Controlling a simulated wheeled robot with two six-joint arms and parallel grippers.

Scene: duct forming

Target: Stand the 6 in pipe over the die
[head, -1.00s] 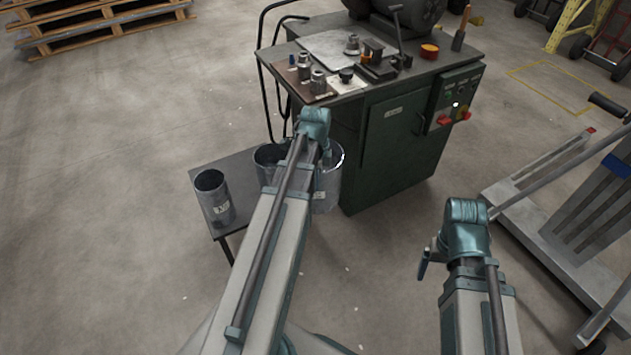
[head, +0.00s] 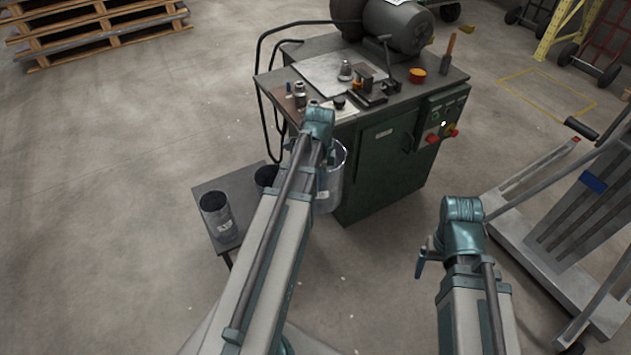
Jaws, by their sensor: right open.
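A wide, open-topped grey metal pipe (head: 332,182) with a pale label hangs upright at my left gripper (head: 319,124), in front of the green cabinet; I take it as the 6 in pipe, its label too small to read. The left arm hides the jaws and part of the pipe, but the pipe keeps its place with the gripper, so the jaws look shut on its wall. My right gripper (head: 422,262) is low at the right, apart from everything, open and empty. Stepped metal pieces (head: 345,72) stand on the cabinet top; I cannot tell which is the die.
A low dark table (head: 240,186) holds a narrower labelled pipe (head: 217,217) and another pipe (head: 265,176) partly behind my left arm. The green cabinet (head: 385,165) carries a motor (head: 398,25), a small fixture (head: 368,88) and an orange tin (head: 417,75). A grey cart (head: 545,225) stands right.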

